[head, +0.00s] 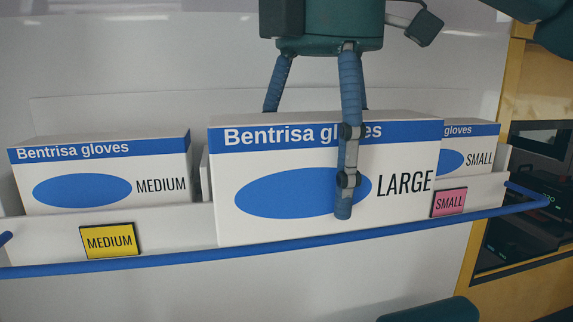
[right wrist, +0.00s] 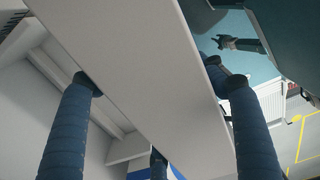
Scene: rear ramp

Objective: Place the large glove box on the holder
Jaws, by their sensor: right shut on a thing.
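The large glove box (head: 275,220) is white with a blue band and oval, marked LARGE, and stands upright between the other boxes. My right gripper (head: 330,150) is shut on it from above, one blue finger across its front and others behind. The box also fills the middle of the right wrist view (right wrist: 140,70). The holder (head: 190,230) is a white ledge with a blue front rail. The large box hides the holder's middle front; I cannot tell whether it rests there. A small dark gripper-like shape in the right wrist view may be my left gripper (right wrist: 238,43), too small to read.
A medium glove box (head: 85,190) stands left in the holder above a yellow MEDIUM label (head: 109,241). A small glove box (head: 473,160) stands right, partly covered by the large box, above a pink SMALL label (head: 448,202). Side gaps are narrow. Dark equipment (head: 535,200) sits at far right.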

